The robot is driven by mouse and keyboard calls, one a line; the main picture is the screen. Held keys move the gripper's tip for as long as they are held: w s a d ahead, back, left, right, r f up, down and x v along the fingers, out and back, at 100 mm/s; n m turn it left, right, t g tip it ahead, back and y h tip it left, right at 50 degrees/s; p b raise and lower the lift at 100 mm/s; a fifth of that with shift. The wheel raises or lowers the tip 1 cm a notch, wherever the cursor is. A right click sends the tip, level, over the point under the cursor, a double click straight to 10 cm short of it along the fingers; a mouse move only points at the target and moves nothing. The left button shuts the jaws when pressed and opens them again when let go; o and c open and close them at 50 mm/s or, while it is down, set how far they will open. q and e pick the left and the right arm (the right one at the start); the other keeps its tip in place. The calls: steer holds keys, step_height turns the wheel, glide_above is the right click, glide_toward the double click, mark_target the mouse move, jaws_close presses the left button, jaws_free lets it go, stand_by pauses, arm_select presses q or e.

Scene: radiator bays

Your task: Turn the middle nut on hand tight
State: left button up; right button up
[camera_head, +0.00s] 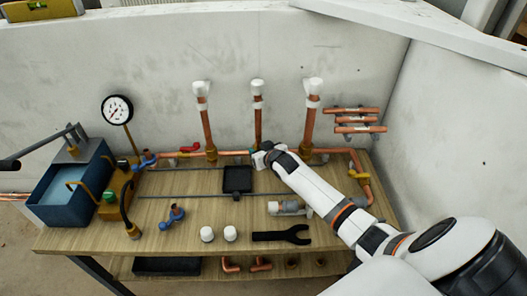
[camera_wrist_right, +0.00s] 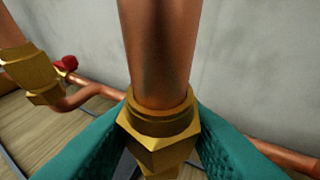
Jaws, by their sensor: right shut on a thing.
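The middle upright copper pipe (camera_head: 258,124) runs down the wall from a white fitting. It also fills the top centre of the wrist view (camera_wrist_right: 160,50). The middle brass nut (camera_wrist_right: 158,128) sits around the pipe's lower end. My right gripper (camera_head: 262,158) is shut on this nut, with one teal finger pad on each side of it. In the head view the gripper hides the nut. The threads under the nut are hidden, so I cannot tell how far it is on. My left gripper is in neither view.
Left (camera_head: 207,128) and right (camera_head: 310,128) upright pipes flank the middle one. A black spanner (camera_head: 282,236), two white caps and a blue-handled valve (camera_head: 173,217) lie on the wooden bench. A blue tank (camera_head: 72,185) and pressure gauge (camera_head: 117,110) stand at left.

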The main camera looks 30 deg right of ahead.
steer(key=shift+a+m, duration=0.1)
steer(key=shift+m, duration=0.2)
steer(key=shift+m+h+p, duration=0.3)
steer(key=shift+h, duration=0.3)
steer(key=shift+c, duration=0.2)
steer(key=shift+f+m+h, duration=0.1)
steer(key=shift+m+h, duration=0.4)
steer(key=shift+g+b, duration=0.3)
steer(key=shift+b, duration=0.05)
steer(key=shift+m+h, duration=0.3)
steer(key=shift+h, duration=0.1)
